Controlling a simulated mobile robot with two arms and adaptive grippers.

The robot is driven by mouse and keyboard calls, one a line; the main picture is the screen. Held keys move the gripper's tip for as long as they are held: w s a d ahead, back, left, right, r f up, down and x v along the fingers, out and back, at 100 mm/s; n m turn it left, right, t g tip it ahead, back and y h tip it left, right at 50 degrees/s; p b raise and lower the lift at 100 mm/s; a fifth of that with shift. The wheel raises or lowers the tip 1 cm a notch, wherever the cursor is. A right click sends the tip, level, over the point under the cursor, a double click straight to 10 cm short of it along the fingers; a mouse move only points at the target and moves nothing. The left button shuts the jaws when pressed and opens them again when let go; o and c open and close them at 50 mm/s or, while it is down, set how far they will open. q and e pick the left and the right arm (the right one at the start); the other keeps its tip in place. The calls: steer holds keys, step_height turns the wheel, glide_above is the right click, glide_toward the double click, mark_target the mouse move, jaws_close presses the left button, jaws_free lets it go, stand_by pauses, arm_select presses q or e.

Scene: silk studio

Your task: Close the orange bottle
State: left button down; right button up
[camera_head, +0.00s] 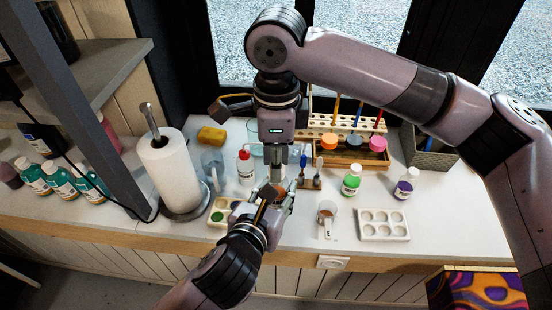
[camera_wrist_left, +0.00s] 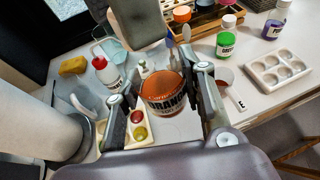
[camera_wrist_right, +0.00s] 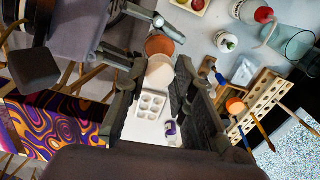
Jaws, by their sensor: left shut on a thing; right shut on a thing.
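The orange bottle (camera_wrist_left: 165,97) is upright between the fingers of my left gripper (camera_wrist_left: 168,108), which is shut on it, above the table. Its label shows in the left wrist view. In the right wrist view, the orange bottle (camera_wrist_right: 160,44) lies just beyond a pale round cap (camera_wrist_right: 160,70). My right gripper (camera_wrist_right: 158,84) is shut on this cap and points down over the bottle. I cannot tell whether cap and bottle touch. In the head view the two grippers meet near the middle, hiding most of the bottle and cap.
A red-capped white bottle (camera_head: 245,167) and a paint palette (camera_head: 222,212) stand close by. A green bottle (camera_head: 351,181), a small cup (camera_head: 327,213), a white palette (camera_head: 383,224) and a purple bottle (camera_head: 405,184) are to the right. A paper towel roll (camera_head: 172,172) stands left.

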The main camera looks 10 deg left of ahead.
steer(key=o, duration=0.7)
steer(key=shift+r, duration=0.1)
steer(key=shift+r, duration=2.15)
steer(key=shift+c, duration=0.4)
